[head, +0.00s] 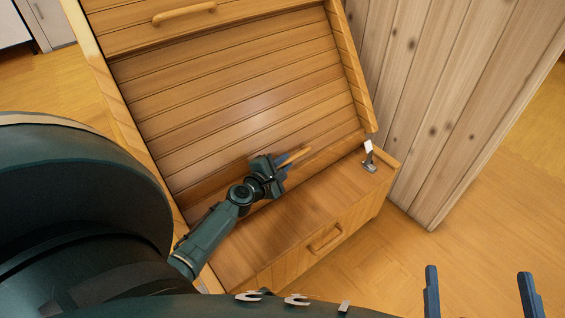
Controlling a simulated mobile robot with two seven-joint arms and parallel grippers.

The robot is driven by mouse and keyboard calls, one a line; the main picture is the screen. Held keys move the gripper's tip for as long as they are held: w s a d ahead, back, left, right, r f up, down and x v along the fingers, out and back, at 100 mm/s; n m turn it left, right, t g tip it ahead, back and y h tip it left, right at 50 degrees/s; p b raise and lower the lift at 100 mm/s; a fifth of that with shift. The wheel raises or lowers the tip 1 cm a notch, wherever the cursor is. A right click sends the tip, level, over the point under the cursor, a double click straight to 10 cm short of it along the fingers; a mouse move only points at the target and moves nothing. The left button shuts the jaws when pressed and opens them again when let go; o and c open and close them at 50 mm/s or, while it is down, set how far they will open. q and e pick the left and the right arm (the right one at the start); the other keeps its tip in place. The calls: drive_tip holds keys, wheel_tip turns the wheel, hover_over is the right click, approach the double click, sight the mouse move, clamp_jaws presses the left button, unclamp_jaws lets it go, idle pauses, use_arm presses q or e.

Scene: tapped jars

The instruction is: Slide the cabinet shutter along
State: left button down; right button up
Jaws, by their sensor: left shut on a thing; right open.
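The cabinet shutter (235,90) is a slatted panel of orange-brown wood in the upper part of the cabinet. A light wooden bar handle (296,156) sits near its lower edge. My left gripper (279,172) is shut on this handle; its fingers hide part of the bar. My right gripper (479,285) is open and empty at the bottom right, over the floor and away from the cabinet.
A wooden ledge (285,221) juts out below the shutter, with a drawer handle (325,238) on its front. A small metal piece with a white part (369,158) is at its right end. Another handle (185,13) is above. A knotty plank wall (440,90) stands close right.

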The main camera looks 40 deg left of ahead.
use_arm(q)
drive_tip(key=c, duration=1.7)
unclamp_jaws()
drive_tip(key=shift+s+d+f, duration=0.1)
drive_tip(key=shift+d+f, duration=0.15)
drive_tip(key=shift+f, duration=0.1)
drive_tip(key=o, duration=0.3)
drive_tip(key=shift+a+r, duration=0.1)
drive_tip(key=shift+r, duration=0.05)
drive_tip(key=v, duration=1.3)
